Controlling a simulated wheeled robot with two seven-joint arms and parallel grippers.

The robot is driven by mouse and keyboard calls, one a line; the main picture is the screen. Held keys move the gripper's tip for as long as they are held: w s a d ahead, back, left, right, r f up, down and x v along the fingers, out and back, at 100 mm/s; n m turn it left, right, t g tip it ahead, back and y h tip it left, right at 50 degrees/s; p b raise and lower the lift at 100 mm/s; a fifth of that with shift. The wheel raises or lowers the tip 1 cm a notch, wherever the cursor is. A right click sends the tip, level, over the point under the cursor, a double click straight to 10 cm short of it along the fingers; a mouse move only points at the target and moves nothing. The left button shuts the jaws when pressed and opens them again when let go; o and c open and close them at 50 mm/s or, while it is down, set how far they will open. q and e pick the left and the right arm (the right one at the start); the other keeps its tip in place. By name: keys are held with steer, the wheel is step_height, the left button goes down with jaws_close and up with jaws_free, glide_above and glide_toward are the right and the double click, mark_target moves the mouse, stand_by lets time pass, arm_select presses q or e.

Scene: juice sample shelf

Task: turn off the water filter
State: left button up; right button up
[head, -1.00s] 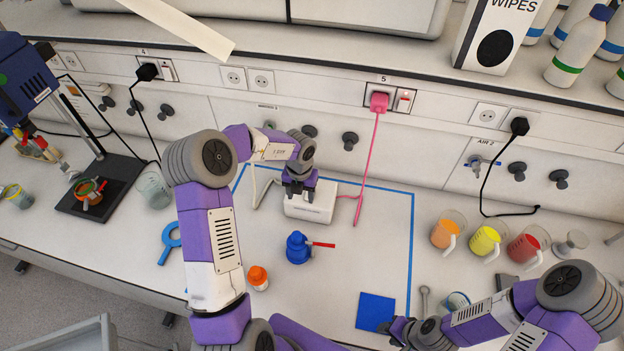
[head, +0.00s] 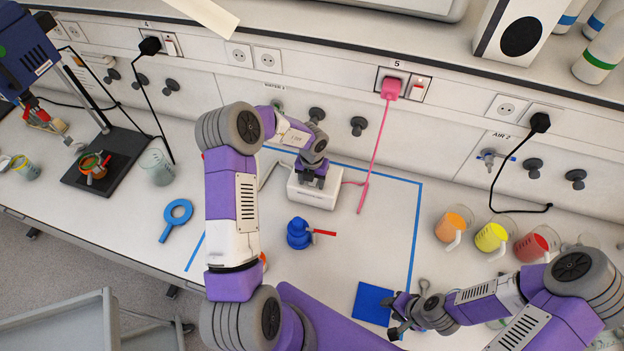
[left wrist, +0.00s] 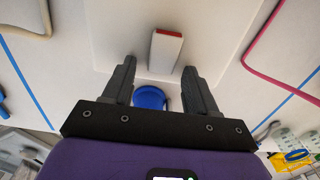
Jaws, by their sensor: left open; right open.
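In the head view a white box (head: 318,196) stands inside the blue tape outline, with a pink cord to socket 5. Its front label is too small to read. My left gripper (head: 312,182) points down right over its top, fingers apart and empty. My right gripper (head: 394,331) is open, low beside a blue square (head: 373,303).
The pink plug (head: 391,87) sits beside a red-and-white wall switch (head: 417,88). A blue valve-like piece with a red lever (head: 299,234) stands in front of the box. Beakers of coloured juice (head: 492,237) stand at right. A blue magnifier-shaped tool (head: 177,215) lies at left.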

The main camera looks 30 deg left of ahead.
arm_select(q)
steer(key=shift+w, duration=0.15)
steer(key=c, duration=0.5)
arm_select(e)
steer(key=shift+w, duration=0.1)
arm_select(q)
steer(key=c, duration=0.6)
steer(key=shift+o, duration=0.2)
steer(key=shift+w+a+r+g+h, duration=0.1)
steer(key=shift+w+g+h, duration=0.1)
steer(key=shift+g, duration=0.6)
steer(key=shift+w+r+g+h, duration=0.1)
steer(key=shift+w+g+h, duration=0.1)
steer(key=shift+g, duration=0.6)
steer(key=o, duration=1.1)
steer(key=shift+c, duration=0.2)
steer(key=b+v, duration=0.1)
steer(key=v, duration=0.6)
steer(key=shift+r, duration=0.25)
arm_select(e)
steer(key=shift+f, duration=0.5)
